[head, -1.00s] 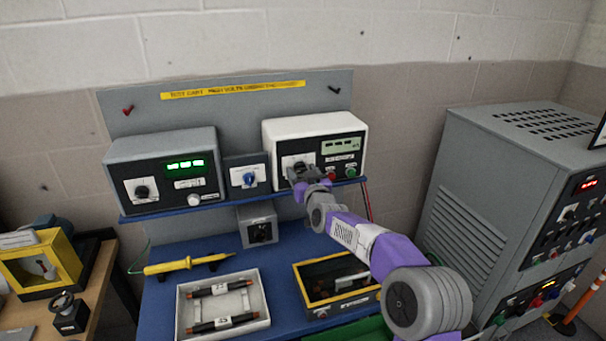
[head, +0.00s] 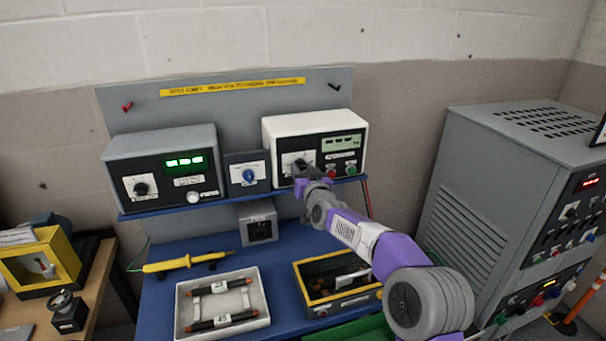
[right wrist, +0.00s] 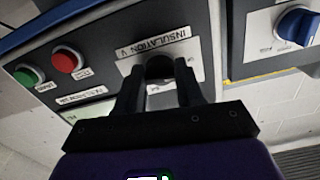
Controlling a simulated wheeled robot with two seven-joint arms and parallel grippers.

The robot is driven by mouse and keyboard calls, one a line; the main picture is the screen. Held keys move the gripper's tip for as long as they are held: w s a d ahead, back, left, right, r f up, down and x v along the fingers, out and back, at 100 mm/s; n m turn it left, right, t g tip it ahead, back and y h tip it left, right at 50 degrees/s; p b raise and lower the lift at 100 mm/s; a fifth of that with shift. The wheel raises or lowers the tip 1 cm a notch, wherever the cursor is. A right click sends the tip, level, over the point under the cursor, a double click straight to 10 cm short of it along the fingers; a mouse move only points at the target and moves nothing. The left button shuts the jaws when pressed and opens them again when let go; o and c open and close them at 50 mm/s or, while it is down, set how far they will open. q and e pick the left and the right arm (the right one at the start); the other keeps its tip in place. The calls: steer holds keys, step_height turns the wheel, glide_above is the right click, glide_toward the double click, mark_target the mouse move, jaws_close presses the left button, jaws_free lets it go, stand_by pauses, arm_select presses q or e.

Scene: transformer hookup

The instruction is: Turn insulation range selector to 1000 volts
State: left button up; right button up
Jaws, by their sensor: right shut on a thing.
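The white insulation tester (head: 318,131) stands on the blue shelf, with a lit green display at its upper right. Its range selector, a dark knob, sits on a white plate marked INSULATION V (right wrist: 157,53). My right gripper (head: 300,173) is at that plate in the head view. In the right wrist view the fingers of my right gripper (right wrist: 160,78) are shut on the selector knob (right wrist: 159,67), one on each side. The fingers hide most of the knob, so its pointer setting cannot be read. My left gripper is not in view.
Red and green buttons (right wrist: 64,60) are close to the gripper. A blue-knob switch box (head: 247,174) and a grey meter (head: 163,170) stand left on the shelf. Below are a fuse tray (head: 262,290) and a yellow-edged box (head: 298,272). A grey cabinet (head: 470,190) stands right.

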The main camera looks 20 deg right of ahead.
steer(key=m+b, duration=0.2)
steer(key=m, duration=0.1)
steer(key=shift+f+m, duration=0.1)
steer(key=shift+m, duration=0.2)
steer(key=m+b, duration=0.1)
steer(key=m, duration=0.2)
steer(key=shift+m, duration=0.3)
steer(key=m+b, duration=0.2)
steer(key=m, duration=0.2)
steer(key=shift+a+m, duration=0.1)
steer(key=shift+m, duration=0.2)
steer(key=m, duration=0.3)
steer(key=m+b, duration=0.1)
steer(key=shift+r+m, duration=0.25)
steer(key=shift+m, duration=0.05)
steer(key=m, duration=0.4)
steer(key=shift+r+b, duration=0.1)
steer(key=shift+b, duration=0.25)
steer(key=m+b, duration=0.1)
steer(key=m, duration=0.8)
steer(key=shift+m+b, duration=0.3)
steer(key=shift+b, duration=0.05)
steer(key=shift+r+m+b, duration=0.1)
steer(key=shift+m+b, duration=0.4)
steer(key=shift+m, duration=1.7)
